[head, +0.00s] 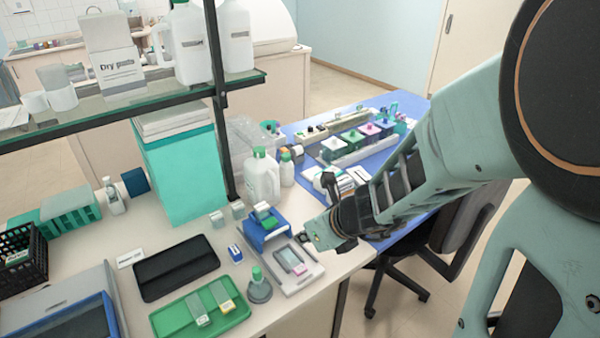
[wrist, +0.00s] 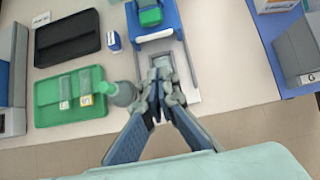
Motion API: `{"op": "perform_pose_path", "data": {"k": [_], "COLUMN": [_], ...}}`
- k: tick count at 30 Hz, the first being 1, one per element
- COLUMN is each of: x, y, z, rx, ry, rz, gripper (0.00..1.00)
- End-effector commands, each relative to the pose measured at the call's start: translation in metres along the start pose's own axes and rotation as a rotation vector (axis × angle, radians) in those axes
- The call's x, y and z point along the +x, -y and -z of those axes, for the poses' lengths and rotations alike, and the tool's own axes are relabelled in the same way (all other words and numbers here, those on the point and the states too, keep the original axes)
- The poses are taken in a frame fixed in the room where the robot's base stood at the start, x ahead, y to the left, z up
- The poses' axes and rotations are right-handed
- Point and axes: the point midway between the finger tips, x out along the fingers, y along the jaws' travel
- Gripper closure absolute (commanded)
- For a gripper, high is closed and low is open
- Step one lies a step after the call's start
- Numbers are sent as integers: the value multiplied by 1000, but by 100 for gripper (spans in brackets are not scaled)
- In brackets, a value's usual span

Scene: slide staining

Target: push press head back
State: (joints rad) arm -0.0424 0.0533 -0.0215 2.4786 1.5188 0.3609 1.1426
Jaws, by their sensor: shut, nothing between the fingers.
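The press stands near the front edge of the bench, with a blue frame (head: 268,238) and a green and white head part (head: 266,216). In the wrist view the blue frame (wrist: 172,20) is at the top, with the green block (wrist: 150,15) and a white bar (wrist: 154,34) in front of it. The press's pale base plate (head: 302,280) extends towards the bench edge and carries a slide-like piece (head: 291,262). My gripper (wrist: 159,88) is shut and empty, over the plate's front part and apart from the head; it also shows in the head view (head: 312,234).
A grey bottle with a green cap (head: 258,287) stands left of the plate, close to my gripper. A green tray (head: 200,312) with slides and a black case (head: 177,268) lie further left. White jugs (head: 262,178) stand behind the press. A blue-topped table (head: 378,108) is beyond.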

Motion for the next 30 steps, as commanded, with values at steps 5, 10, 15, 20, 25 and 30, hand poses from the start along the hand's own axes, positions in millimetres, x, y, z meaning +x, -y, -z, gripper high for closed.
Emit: {"op": "perform_pose_path", "data": {"k": [5, 10, 15, 20, 25, 30], "x": [35, 62, 76, 84, 86, 86], "y": [-1, -1, -1, 0, 0, 0], "z": [5, 4, -16, -24, -26, -25], "rx": [-2, -1, 0, 1, 1, 0], "ry": [-2, -1, -1, -1, 0, 0], "rz": [-2, -2, -2, -1, 0, 0], "gripper": [100, 100, 100, 100, 100, 100]}}
